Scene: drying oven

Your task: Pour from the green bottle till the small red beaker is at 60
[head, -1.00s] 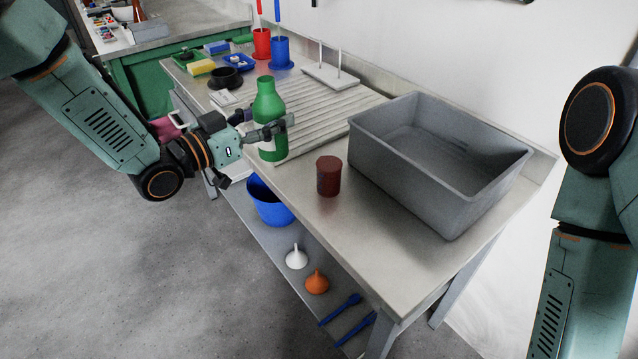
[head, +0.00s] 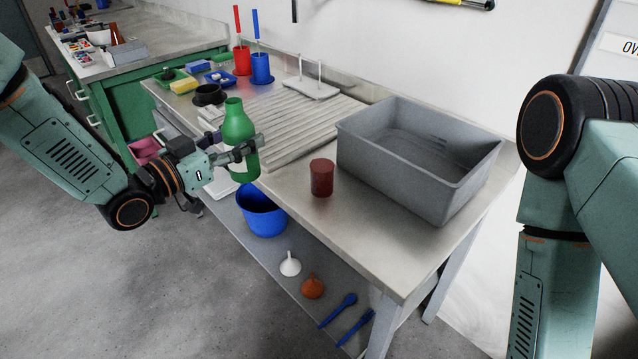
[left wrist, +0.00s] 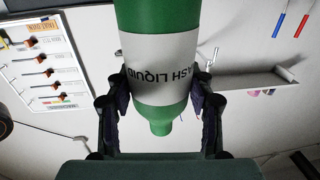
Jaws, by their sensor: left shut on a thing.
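The green bottle (head: 238,131) is held upright by my left gripper (head: 247,148), at the near left edge of the bench. Its white label reads in part "ASH LIQUID" in the left wrist view, where the bottle (left wrist: 160,98) sits between both fingers. My left gripper (left wrist: 160,105) is shut on it. The small red beaker (head: 321,178) stands upright on the bench, right of the bottle and apart from it. Its fill level is too small to read. The right arm shows at the right edge, but its gripper is out of view.
A large grey tub (head: 415,185) stands right of the beaker. A ribbed draining area (head: 300,130) lies behind the bottle. A blue bucket (head: 262,213), a white funnel (head: 290,266) and an orange funnel (head: 313,288) are on the lower shelf. The bench front is clear.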

